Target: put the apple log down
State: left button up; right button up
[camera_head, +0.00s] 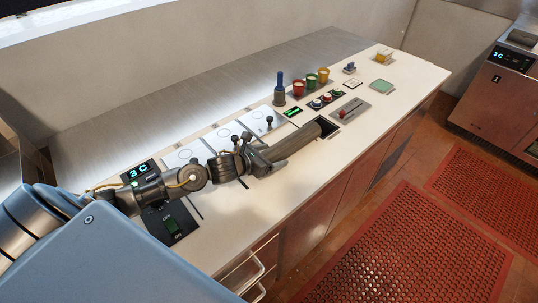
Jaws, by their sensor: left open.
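My right gripper is not in view.
A switch panel (172,224) sits near my left arm. Red perforated mats (408,250) cover the floor.

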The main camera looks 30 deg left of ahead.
pick_arm(q)
jog(key=shift+r, duration=0.25)
jog(key=b+v, duration=0.1)
jog(key=v, duration=0.2)
jog(key=b+v, duration=0.1)
jog(key=v, duration=0.3)
jog(key=b+v, duration=0.1)
jog(key=v, duration=0.2)
jog(key=shift+s+a+f, duration=0.15)
jog(key=shift+s+f, duration=0.05)
jog(key=shift+s, duration=0.15)
jog(key=shift+s+a+r, duration=0.15)
jog(key=shift+s+r, duration=0.3)
jog(key=shift+s, duration=0.1)
